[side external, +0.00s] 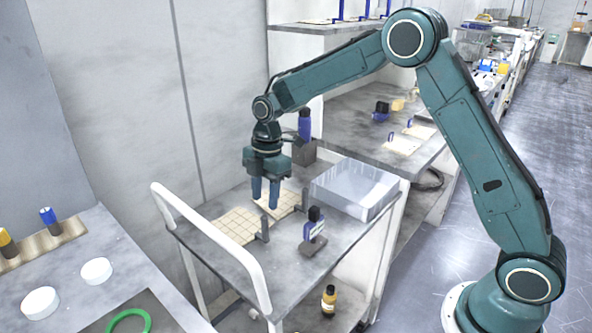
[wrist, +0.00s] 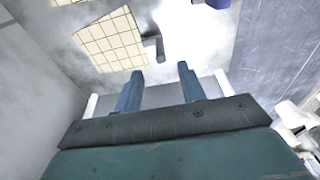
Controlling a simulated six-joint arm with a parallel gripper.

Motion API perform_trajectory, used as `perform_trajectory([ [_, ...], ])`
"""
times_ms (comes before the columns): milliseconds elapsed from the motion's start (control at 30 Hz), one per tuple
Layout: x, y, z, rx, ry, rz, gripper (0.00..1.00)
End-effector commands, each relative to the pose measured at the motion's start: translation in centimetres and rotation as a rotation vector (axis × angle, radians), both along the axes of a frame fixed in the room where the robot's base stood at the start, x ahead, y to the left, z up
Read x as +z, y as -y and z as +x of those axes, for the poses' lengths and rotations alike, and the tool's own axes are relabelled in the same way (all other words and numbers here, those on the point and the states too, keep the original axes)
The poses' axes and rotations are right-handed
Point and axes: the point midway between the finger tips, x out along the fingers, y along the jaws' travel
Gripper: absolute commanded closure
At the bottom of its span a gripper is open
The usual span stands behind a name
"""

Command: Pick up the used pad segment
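Two cream, grid-lined pad segments lie on the top of a white-framed cart in the side view: one at the front left (side external: 234,227), the other behind and to the right (side external: 284,207). I cannot tell which is the used one. My gripper (side external: 265,204) points down over the cart, its blue fingers partly in front of the rear segment. In the wrist view my gripper (wrist: 160,70) has its fingers well apart with nothing between them. One gridded segment (wrist: 112,42) lies beyond the left fingertip, and part of another pale piece (wrist: 64,2) shows at the top edge.
A clear bin (side external: 355,188) stands at the cart's right end. Small dark posts (side external: 264,228) stand beside the segments. A white rail (side external: 210,245) rises at the cart's left end.

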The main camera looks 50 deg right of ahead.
Motion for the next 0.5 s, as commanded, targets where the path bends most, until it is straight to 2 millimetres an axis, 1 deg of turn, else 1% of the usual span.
perform_trajectory([
  [33, -0.9, -0.1, -0.1, 0.002, -0.005, 0.000, 0.60],
  [200, -3.1, -0.4, -0.1, 0.002, -0.004, 0.000, 0.60],
  [333, -3.9, -0.5, 0.0, 0.002, -0.001, 0.000, 0.60],
  [500, -4.2, -0.5, -0.1, 0.001, -0.001, -0.001, 0.60],
])
